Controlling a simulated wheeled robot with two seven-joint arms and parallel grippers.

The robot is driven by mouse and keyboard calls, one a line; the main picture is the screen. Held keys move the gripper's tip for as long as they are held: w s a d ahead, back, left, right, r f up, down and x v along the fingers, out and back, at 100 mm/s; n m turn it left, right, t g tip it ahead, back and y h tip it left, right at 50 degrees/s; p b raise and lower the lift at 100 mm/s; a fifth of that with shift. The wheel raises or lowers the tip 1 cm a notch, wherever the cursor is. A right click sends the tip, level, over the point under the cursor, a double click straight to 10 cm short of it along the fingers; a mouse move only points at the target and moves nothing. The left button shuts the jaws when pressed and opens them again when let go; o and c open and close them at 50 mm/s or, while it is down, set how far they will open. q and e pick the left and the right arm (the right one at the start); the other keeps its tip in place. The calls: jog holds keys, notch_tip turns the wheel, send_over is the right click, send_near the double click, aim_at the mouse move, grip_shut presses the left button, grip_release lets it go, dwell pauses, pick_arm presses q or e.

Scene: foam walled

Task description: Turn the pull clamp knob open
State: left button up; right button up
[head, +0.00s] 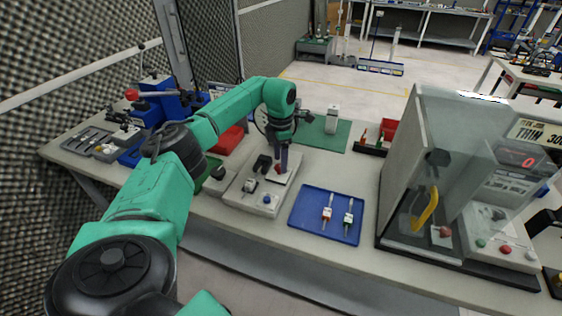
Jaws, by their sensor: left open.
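My left arm reaches in from the left, and my left gripper (281,167) points down over that back right part. It is open. The fingertips cover part of the fixture, so contact is unclear. My right gripper is out of view.
A blue tray (306,219) with two small tools lies right of the fixture. A clear-walled tester cabinet (400,170) stands further right. A green mat (337,139) lies behind. Grey and blue bins (101,150) crowd the left end. Bare table lies between the tray and cabinet.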

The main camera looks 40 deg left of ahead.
pick_arm(q)
jog(key=shift+f, duration=0.7)
jog(key=shift+s+f, duration=0.1)
jog(key=shift+f, duration=0.15)
jog(key=shift+s, duration=0.1)
grip_shut()
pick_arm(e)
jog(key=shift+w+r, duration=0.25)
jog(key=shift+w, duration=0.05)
